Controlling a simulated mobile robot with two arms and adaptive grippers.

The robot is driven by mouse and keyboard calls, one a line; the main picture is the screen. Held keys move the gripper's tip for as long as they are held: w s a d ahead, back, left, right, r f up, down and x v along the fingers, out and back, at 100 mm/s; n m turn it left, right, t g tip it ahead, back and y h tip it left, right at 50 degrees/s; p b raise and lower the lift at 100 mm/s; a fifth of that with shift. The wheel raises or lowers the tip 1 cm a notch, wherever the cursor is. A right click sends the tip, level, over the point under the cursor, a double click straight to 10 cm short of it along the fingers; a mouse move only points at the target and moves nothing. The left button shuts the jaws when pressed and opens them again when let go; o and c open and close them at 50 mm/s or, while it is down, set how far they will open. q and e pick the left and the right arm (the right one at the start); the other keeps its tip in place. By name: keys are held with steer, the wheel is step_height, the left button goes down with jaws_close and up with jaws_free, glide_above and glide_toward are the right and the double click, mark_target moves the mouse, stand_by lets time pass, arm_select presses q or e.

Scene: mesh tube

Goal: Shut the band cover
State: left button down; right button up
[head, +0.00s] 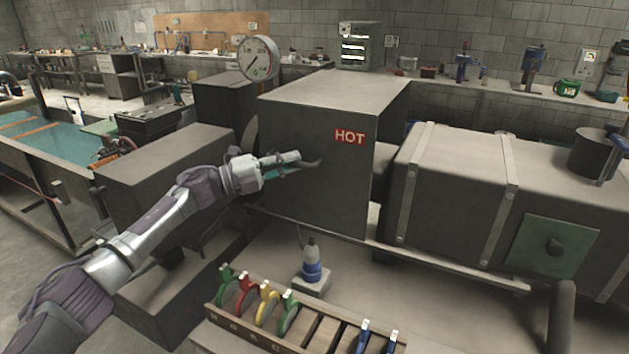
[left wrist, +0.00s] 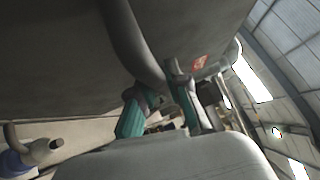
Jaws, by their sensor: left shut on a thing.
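The band cover (head: 320,195) looks to be the large grey box with a red HOT label (head: 349,137) on its front, in the middle of the head view. A curved grey handle (head: 312,164) stands out from its front face. My left gripper (head: 292,164) is at this handle, its fingers closed on it. In the left wrist view the teal fingers of the left gripper (left wrist: 160,102) are at the curved handle bar (left wrist: 135,45), below the cover's grey face (left wrist: 50,60). I cannot tell how far the cover stands open. My right gripper is not in view.
A round dial gauge (head: 258,59) stands behind the cover. A long grey strapped housing (head: 450,200) with a green plate (head: 552,246) is at the right. Below are a blue-and-grey bottle-like part (head: 311,268) and a wooden rack (head: 250,335) of coloured rings. A grey block (head: 165,170) stands left.

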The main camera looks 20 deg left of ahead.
arm_select(q)
steer(key=shift+w+a+b, duration=0.15)
steer(key=shift+a+b, duration=0.25)
steer(key=shift+a, duration=1)
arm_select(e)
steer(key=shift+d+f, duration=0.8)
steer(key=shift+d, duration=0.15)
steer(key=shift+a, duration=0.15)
arm_select(q)
steer(key=c, duration=1.4)
jaws_free()
steer(key=shift+o, duration=1.3)
steer(key=shift+a, duration=0.15)
steer(key=v, duration=0.7)
steer(key=shift+a+f, duration=0.15)
steer(key=shift+a, duration=0.05)
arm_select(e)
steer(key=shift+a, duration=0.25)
